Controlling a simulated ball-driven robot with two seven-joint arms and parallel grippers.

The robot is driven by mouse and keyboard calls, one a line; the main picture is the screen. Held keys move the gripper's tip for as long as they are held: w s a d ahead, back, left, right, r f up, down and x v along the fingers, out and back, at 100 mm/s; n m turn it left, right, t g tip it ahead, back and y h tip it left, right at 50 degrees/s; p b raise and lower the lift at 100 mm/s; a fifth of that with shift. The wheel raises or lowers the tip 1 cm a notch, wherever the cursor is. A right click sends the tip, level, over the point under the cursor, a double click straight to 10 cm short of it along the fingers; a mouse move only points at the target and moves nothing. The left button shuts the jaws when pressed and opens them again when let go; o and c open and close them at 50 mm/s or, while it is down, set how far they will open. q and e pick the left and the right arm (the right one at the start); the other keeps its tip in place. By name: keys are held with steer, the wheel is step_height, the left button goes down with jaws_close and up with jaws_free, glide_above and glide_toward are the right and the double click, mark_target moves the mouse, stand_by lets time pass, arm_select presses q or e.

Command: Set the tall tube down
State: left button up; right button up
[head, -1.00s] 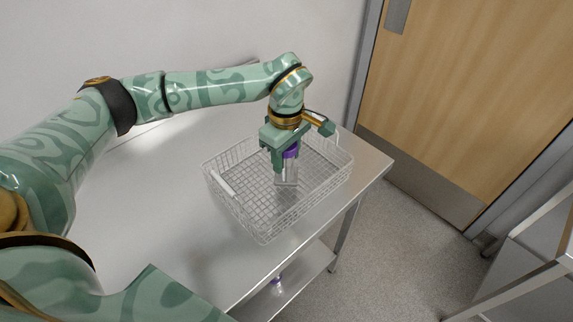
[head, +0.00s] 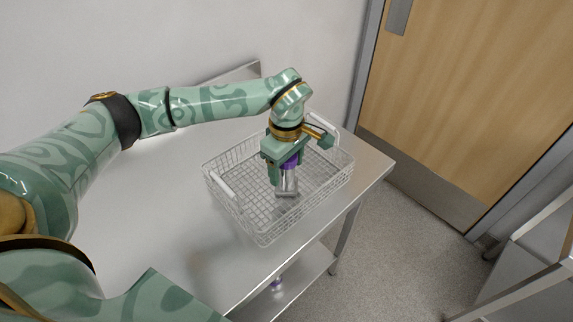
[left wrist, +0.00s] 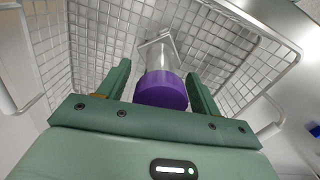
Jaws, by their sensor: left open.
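The tall tube (head: 287,184) is clear with a purple cap and a flat square foot. It stands in the wire basket (head: 238,218), about upright, and its foot looks to be at the basket floor. My left gripper (head: 283,176) points down over it inside the basket. In the left wrist view the tube's purple cap (left wrist: 161,91) sits between the fingers of my left gripper (left wrist: 160,82), with a gap on each side, so the gripper is open around it. The upper cap is partly hidden by the gripper in the head view. My right gripper is not in view.
The basket stands on a steel table (head: 150,215) near its right end, with raised wire walls and white handles around the tube. Another purple-capped item (head: 276,284) is on the lower shelf. A wooden door (head: 480,100) is at right.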

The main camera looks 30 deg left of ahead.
arm_select(q)
step_height(320, 180, up, 12)
steer(key=shift+r+p, duration=0.1)
steer(key=shift+p, duration=1)
